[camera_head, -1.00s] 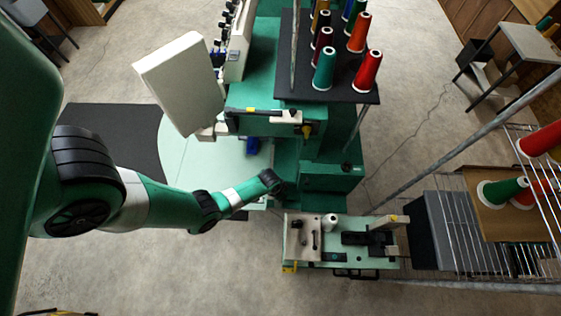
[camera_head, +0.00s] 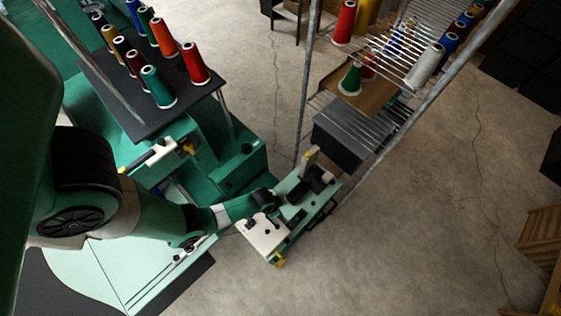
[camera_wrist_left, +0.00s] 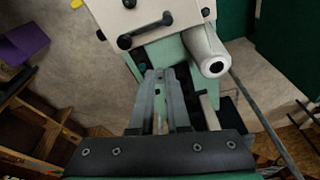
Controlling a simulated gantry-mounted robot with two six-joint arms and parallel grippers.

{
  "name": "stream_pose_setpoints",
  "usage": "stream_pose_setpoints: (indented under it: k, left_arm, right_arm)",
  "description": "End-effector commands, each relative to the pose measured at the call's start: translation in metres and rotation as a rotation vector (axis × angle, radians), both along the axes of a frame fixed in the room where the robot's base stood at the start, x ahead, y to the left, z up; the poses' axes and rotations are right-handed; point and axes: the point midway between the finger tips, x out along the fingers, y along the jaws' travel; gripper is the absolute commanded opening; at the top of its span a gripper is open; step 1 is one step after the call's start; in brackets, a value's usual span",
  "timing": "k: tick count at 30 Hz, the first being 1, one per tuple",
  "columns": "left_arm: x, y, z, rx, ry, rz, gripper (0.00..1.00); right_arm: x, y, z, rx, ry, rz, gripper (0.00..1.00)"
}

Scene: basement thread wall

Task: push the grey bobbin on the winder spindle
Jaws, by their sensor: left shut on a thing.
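The winder (camera_head: 265,234) is a small bench unit with a cream plate and a pale green base, in front of the green machine in the head view. My left gripper (camera_head: 264,198) is over its near side. In the left wrist view, the two grey fingers of my left gripper (camera_wrist_left: 162,74) are close together and point at the green edge below the cream plate (camera_wrist_left: 150,22). They are shut on a small grey thing, taken as the bobbin, which is mostly hidden between them. I cannot make out the spindle. My right gripper is out of view.
A white cone (camera_wrist_left: 207,50) with a dark hole stands close to the right of my left fingers. A dark rack (camera_head: 150,100) with several coloured thread cones is behind my arm. A wire shelf (camera_head: 385,65) stands behind the winder.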

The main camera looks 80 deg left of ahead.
Motion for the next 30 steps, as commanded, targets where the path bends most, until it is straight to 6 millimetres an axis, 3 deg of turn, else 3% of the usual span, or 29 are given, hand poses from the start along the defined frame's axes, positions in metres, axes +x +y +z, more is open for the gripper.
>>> stream_pose_setpoints:
  k: [6,11,20,30]
  left_arm:
    - [-0.042,-0.039,-0.012,-0.001,0.004,-0.083,0.00]
    - [-0.062,-0.053,-0.013,-0.001,0.004,-0.118,0.00]
    - [-0.064,-0.054,-0.018,-0.001,0.002,-0.124,0.00]
    - [-0.064,-0.054,-0.051,-0.001,0.003,-0.123,0.00]
  right_arm:
    - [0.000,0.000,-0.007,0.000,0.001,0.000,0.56]
    - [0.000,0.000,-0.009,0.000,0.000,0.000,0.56]
    - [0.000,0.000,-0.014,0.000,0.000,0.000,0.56]
    - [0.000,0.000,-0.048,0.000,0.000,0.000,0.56]
